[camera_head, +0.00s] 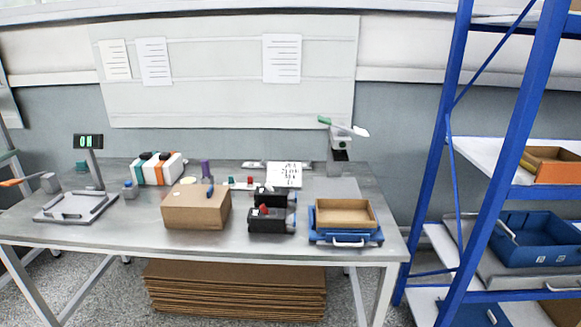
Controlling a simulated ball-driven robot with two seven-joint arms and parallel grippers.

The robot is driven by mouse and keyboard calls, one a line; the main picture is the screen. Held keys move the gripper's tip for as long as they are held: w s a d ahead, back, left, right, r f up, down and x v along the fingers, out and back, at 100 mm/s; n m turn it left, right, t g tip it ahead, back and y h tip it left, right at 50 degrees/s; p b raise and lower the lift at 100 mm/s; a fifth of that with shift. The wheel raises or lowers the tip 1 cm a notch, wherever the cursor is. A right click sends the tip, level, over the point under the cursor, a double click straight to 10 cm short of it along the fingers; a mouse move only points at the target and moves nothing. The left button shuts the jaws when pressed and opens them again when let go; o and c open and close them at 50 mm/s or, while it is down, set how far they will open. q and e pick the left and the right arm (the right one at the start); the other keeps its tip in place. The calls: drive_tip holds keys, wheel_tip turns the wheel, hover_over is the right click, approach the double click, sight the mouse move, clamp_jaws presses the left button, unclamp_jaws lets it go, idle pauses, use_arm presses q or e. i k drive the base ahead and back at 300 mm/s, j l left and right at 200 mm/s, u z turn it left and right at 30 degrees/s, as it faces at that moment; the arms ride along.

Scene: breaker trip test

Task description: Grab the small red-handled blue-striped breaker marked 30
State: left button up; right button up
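A black two-part bin (268,224) stands at the front middle of the table, with a small red part (264,209) in or on it. Blue shows at the bin's right side. Behind it, a small red-topped piece (231,181) and a teal-topped piece (250,181) stand on a pale strip. These are too small for me to read any mark, see a stripe or tell which is the breaker marked 30. Neither of my grippers is in view.
A cardboard box (196,208) stands left of the bin. A tan tray on a blue base (345,238) stands to the right. A scale (76,207) with a lit display is at left. A blue-framed shelf (485,190) rises beyond the table's right end.

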sight(277, 220)
drive_tip(key=i+j, duration=0.7)
drive_tip(key=j, duration=0.1)
